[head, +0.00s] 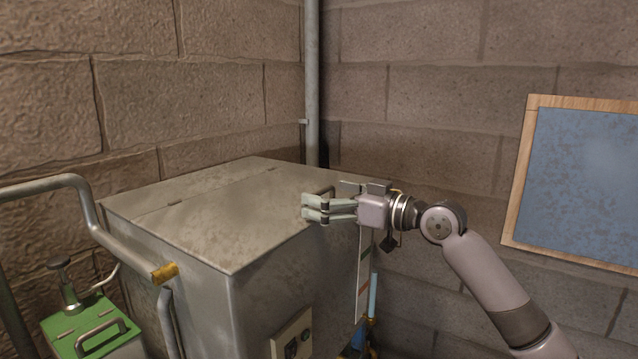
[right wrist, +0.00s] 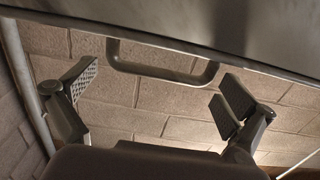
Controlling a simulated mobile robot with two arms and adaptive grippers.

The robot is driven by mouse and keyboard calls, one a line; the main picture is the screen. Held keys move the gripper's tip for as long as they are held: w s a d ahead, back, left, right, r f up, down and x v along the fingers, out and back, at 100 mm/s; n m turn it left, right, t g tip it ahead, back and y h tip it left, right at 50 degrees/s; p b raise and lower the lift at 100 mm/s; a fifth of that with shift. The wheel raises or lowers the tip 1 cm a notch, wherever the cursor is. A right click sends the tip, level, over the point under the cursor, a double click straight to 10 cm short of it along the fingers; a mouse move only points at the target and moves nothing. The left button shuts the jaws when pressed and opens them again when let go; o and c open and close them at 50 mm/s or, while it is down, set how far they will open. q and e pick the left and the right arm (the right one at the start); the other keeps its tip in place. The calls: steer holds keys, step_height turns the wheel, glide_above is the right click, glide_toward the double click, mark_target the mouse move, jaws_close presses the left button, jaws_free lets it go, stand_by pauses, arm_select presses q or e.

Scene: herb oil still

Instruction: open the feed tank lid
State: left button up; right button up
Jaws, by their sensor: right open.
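The feed tank (head: 275,310) is a grey metal box, and its lid (head: 240,215) lies flat and shut on top. A seam with small hinge marks runs across the top. My right gripper (head: 308,207) is at the lid's right edge, fingers pointing left. In the right wrist view its fingers (right wrist: 155,95) are spread wide, with the lid's U-shaped handle (right wrist: 160,73) in the gap between them and a little beyond. Neither finger touches the handle there. My left gripper is not in view.
A bent pipe with a yellow end (head: 165,273) stands in front of the tank's left side. A green container (head: 95,325) with a handle is at lower left. A vertical pipe (head: 312,80) runs up the wall corner. A blue framed board (head: 580,185) hangs at right.

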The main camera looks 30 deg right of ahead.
steer(key=shift+x, duration=1)
